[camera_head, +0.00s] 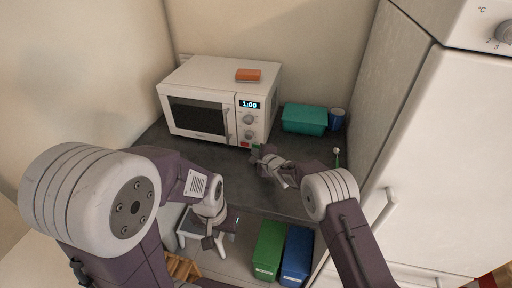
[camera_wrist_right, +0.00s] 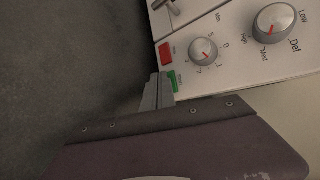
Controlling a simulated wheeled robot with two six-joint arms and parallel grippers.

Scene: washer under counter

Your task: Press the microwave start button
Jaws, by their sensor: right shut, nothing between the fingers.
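The white microwave (camera_head: 226,79) stands on the dark counter with its door closed and its display lit at 1:00. Its control panel has two knobs, a red button (camera_wrist_right: 166,53) and a green button (camera_wrist_right: 173,81) in the right wrist view. The buttons are low on the panel. My right gripper (camera_wrist_right: 159,88) is shut and empty. Its fingertips are right at the green button and overlap its edge; I cannot tell whether they touch it. In the head view my right gripper (camera_head: 261,156) is at the panel's lower right. My left gripper (camera_head: 214,241) hangs low, away from the microwave; its jaws are unclear.
An orange object (camera_head: 248,75) lies on top of the microwave. A teal container (camera_head: 304,119) and a blue cup (camera_head: 337,119) stand to its right. A white fridge (camera_head: 440,150) bounds the right side. Green (camera_head: 269,250) and blue (camera_head: 297,256) bins stand below the counter.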

